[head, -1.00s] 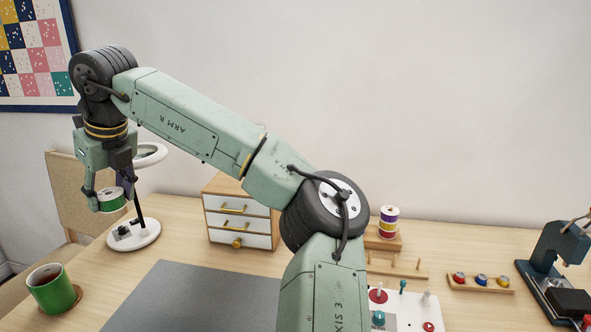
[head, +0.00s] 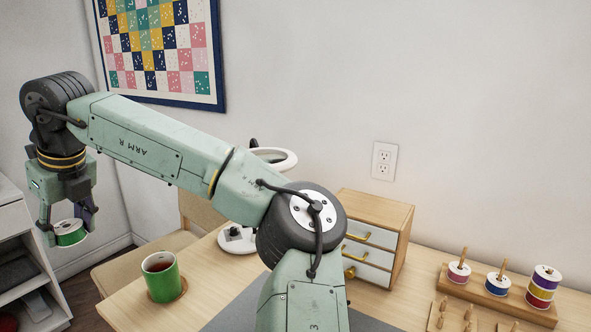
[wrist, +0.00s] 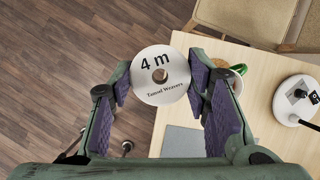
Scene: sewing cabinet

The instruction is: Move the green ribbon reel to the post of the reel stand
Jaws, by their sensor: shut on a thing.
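The green ribbon reel (head: 71,233) has white end faces and is held in my gripper (head: 68,224) at the far left of the head view, out beyond the desk. In the wrist view its white face (wrist: 160,89), marked "4 m", sits between the two purple-padded fingers. My gripper is shut on it. The reel stand (head: 483,292) is a long wooden base on the desk at the right. Its upright posts (head: 463,254) show above a pink-red reel and a blue reel.
A green mug (head: 161,279) stands on the desk's left part. A magnifier lamp (head: 236,238) and a drawer cabinet (head: 371,243) stand behind my arm. A wooden peg rack (head: 452,322) lies in front of the stand. An open shelf (head: 23,245) is at the left.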

